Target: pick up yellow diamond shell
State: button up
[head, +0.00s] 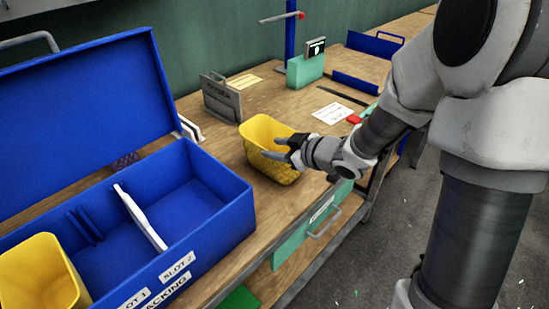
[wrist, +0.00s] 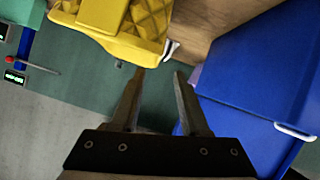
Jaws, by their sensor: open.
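A yellow shell (head: 268,130), open at the top, stands upright on the wooden bench right of the blue box. In the wrist view a diamond pattern shows on the yellow shell (wrist: 140,30), at the top of the picture. My gripper (head: 271,149) is open and empty, with its fingers across the shell's right side in the head view. In the wrist view my gripper (wrist: 160,74) has its tips just below the shell; whether they touch it I cannot tell. Part of the shell is hidden behind the fingers in the head view.
An open blue box (head: 225,215) with slot labels and a white divider (head: 140,218) fills the left; another yellow shell (head: 40,275) sits in it. A grey bracket (head: 222,98), a green device (head: 305,68) and a white card (head: 333,113) are on the bench behind.

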aim_at(261, 146)
jog(key=x, duration=0.2)
jog(key=b+x, duration=0.1)
jog(key=x, duration=0.1)
jog(key=f+b+x, duration=0.1)
jog(key=x, duration=0.2)
jog(key=shift+d, duration=0.35)
jog(key=shift+w+a+f, duration=0.1)
jog(key=shift+w+a, duration=0.2)
jog(key=shift+w, duration=0.05)
grip_shut()
dwell(0.8)
